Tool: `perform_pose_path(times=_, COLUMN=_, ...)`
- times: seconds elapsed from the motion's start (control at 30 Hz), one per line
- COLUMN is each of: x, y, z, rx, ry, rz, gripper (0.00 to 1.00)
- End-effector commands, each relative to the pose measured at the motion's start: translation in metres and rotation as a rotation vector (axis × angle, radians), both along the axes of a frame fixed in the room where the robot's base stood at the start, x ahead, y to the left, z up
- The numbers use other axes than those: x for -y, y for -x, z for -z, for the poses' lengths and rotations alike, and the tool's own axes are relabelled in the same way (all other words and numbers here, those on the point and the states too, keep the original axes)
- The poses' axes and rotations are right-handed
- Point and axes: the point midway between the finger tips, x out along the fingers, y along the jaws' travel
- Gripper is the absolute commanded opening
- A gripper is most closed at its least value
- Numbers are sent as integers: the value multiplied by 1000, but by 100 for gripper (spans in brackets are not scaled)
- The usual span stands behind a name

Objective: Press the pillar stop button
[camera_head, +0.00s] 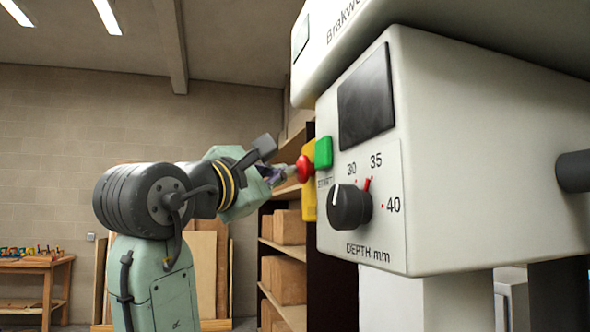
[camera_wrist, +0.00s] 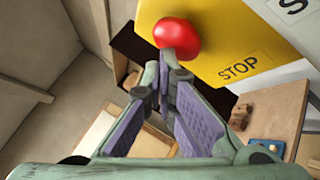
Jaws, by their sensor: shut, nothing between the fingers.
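The red stop button (camera_head: 304,168) sits on a yellow box beside the white machine in the head view. In the wrist view the red button (camera_wrist: 178,36) stands out from the yellow plate (camera_wrist: 222,50) marked STOP. My gripper (camera_head: 286,171) is at the button's left in the head view, its tip close to the button. In the wrist view my gripper's fingertips (camera_wrist: 166,56) are together with nothing between them and overlap the lower edge of the button. I cannot tell whether they touch it.
A green start button (camera_head: 323,153) and a black depth knob (camera_head: 350,207) are on the white machine (camera_head: 470,150), close to the yellow box (camera_head: 309,200). Shelves with cardboard boxes (camera_head: 288,279) stand behind. A wooden bench (camera_head: 40,264) is at the far left.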

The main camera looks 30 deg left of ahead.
Motion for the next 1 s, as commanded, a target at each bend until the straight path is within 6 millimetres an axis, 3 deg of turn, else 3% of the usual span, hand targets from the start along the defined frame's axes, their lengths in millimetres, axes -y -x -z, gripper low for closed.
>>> perform_pose_path(times=0.5, x=2, y=-2, z=0, rx=0, ry=-1, rz=1, gripper=0)
perform_pose_path(times=1.0, x=-11, y=13, z=0, rx=0, ry=0, rz=1, gripper=0)
